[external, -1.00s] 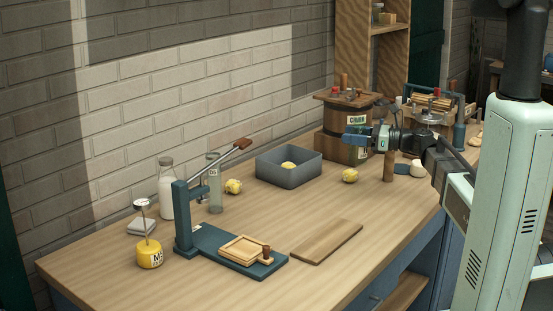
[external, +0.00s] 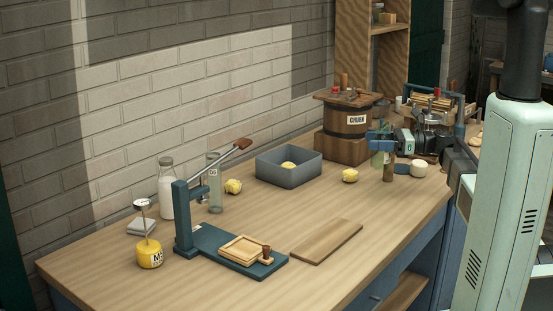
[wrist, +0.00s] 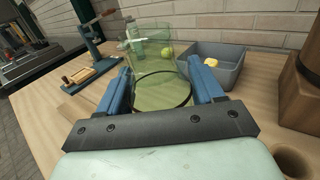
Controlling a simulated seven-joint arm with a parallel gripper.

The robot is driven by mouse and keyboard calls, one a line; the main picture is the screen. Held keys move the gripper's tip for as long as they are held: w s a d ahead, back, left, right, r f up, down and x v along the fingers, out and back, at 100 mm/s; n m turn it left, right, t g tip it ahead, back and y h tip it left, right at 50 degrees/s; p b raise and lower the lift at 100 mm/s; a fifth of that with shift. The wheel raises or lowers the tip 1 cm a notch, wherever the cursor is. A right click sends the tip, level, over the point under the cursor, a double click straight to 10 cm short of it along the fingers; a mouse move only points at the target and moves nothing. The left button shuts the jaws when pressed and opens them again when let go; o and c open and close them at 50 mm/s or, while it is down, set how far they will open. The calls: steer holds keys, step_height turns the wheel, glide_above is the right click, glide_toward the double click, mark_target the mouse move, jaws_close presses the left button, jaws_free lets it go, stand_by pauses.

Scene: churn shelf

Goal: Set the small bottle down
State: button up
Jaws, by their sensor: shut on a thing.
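My gripper (external: 380,141) is low over the right part of the bench, in front of the churn. In the wrist view its two blue fingers (wrist: 165,90) are shut on a see-through greenish small bottle (wrist: 150,62), with a dark ring showing between them. In the external view the small bottle (external: 377,158) shows partly below the fingers. It looks close to the bench top, but I cannot tell whether its base touches.
A wooden post (external: 388,172) and a white round thing (external: 418,169) stand just right of the bottle. The churn (external: 346,117) is behind on its block. A yellow lump (external: 350,175) and a grey bin (external: 289,170) lie left. The front middle bench is clear around a board (external: 327,241).

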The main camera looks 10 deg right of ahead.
mark_target(377, 169)
steer(key=shift+f, duration=4.35)
steer(key=shift+f, duration=0.1)
steer(key=o, duration=1.1)
steer(key=shift+o, duration=0.2)
steer(key=shift+d, duration=0.3)
steer(key=d, duration=0.3)
steer(key=s+d, duration=0.1)
steer(key=d, duration=0.3)
steer(key=s+d, duration=0.1)
steer(key=d, duration=0.3)
steer(key=shift+s+d, duration=0.1)
steer(key=shift+s, duration=0.05)
